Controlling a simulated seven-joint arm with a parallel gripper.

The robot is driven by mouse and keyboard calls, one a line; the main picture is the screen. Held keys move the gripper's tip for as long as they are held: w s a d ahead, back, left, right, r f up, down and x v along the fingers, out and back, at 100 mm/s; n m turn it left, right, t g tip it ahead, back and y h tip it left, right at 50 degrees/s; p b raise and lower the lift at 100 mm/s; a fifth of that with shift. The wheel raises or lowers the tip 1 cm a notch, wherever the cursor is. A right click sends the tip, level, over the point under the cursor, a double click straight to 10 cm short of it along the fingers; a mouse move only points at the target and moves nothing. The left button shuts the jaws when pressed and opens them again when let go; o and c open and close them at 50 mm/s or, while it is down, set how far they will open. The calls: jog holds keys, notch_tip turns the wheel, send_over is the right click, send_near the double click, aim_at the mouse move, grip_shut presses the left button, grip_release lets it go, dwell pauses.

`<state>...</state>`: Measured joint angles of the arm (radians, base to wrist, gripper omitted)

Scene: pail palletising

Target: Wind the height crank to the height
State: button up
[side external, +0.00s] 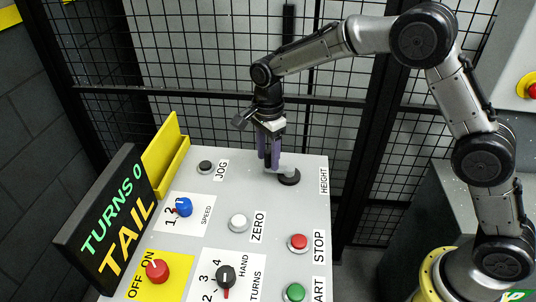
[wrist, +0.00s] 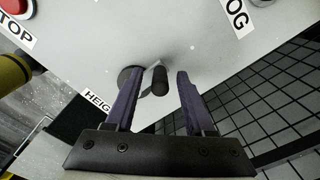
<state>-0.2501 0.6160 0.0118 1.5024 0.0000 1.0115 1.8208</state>
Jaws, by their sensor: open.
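The height crank (side external: 289,178) is at the back right of the grey panel, beside the HEIGHT label. It has a round black base, a grey arm and an upright black handle. In the wrist view the crank handle (wrist: 159,81) shows between the two purple fingers, with a gap to the right finger; the base is partly hidden behind the left finger. My gripper (side external: 268,162) is open, pointing down over the handle; it also shows in the wrist view (wrist: 157,73). Whether a finger touches the crank I cannot tell. The display (side external: 115,225) reads TURNS 0 and TAIL.
The panel also carries the JOG button (side external: 206,167), blue SPEED knob (side external: 183,207), ZERO button (side external: 239,222), red STOP button (side external: 298,242), green start button (side external: 294,292) and black TURNS/HAND selector (side external: 226,275). A yellow holder (side external: 165,158) stands at the left edge. Mesh fencing is behind.

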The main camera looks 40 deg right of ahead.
jog(key=shift+f, duration=0.1)
grip_shut()
dwell(0.5)
